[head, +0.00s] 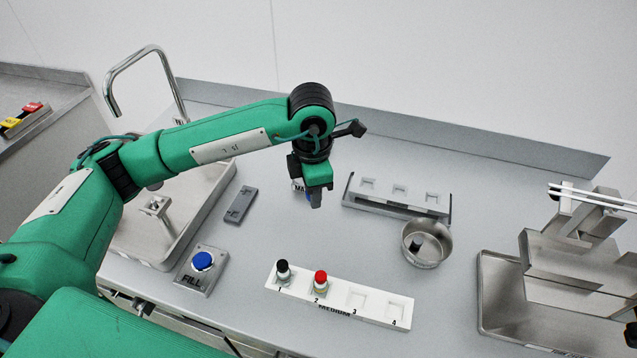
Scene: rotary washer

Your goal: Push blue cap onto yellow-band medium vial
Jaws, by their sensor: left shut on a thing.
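My left gripper (313,196) is above the bench, left of the back rack. It is shut on a small dark blue piece, seemingly the blue cap (316,199), mostly hidden by the fingers. The white rack marked MEDIUM (383,307) stands at the front. A vial with a black top (283,268) is in its slot 1 and a vial with a red top (320,278) is in slot 2. Slots 3 and 4 are empty. I cannot make out a yellow band on either vial. My right gripper is out of view.
A grey rack with empty white wells (398,194) stands at the back. A steel bowl (427,243) holds a dark piece. A blue FILL button (202,261), a grey block (240,204) and a sink with tap (156,207) are left. Steel equipment (575,262) is right.

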